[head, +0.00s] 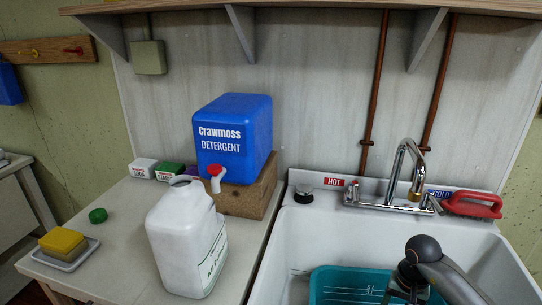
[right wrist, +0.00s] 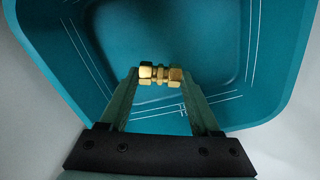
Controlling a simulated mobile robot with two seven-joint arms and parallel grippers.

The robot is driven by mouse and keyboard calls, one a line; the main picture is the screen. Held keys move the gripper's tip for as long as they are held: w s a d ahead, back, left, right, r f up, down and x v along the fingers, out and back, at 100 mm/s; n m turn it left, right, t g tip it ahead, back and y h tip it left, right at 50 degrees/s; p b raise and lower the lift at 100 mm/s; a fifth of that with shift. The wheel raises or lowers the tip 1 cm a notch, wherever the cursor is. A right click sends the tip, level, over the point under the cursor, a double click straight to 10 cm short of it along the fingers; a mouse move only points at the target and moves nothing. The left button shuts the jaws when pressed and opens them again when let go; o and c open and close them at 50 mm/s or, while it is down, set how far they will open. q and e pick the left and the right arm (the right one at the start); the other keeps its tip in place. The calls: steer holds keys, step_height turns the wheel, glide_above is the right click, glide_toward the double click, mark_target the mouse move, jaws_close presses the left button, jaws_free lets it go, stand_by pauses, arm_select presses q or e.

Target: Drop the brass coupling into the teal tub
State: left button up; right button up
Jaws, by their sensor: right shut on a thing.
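The brass coupling (right wrist: 152,74) is a short gold fitting with hex nuts, held crosswise between the two fingertips of my right gripper (right wrist: 161,77) in the right wrist view. Behind it, the teal tub (right wrist: 222,30) fills most of that view, with white lines on its walls. In the head view the tub (head: 318,288) sits in the sink, cut off by the bottom edge. My right gripper (head: 404,288) shows there over the tub, partly hidden by my arm. The coupling is not visible in the head view. My left gripper is not in view.
A white jug (head: 175,245), a blue detergent container (head: 232,125) on a wooden block and sponges (head: 62,241) occupy the left counter.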

steer(key=shift+f, duration=0.25)
steer(key=o, duration=1.5)
step_height(320, 180, up, 13)
steer(key=shift+f+p, duration=0.2)
steer(key=shift+p, duration=0.1)
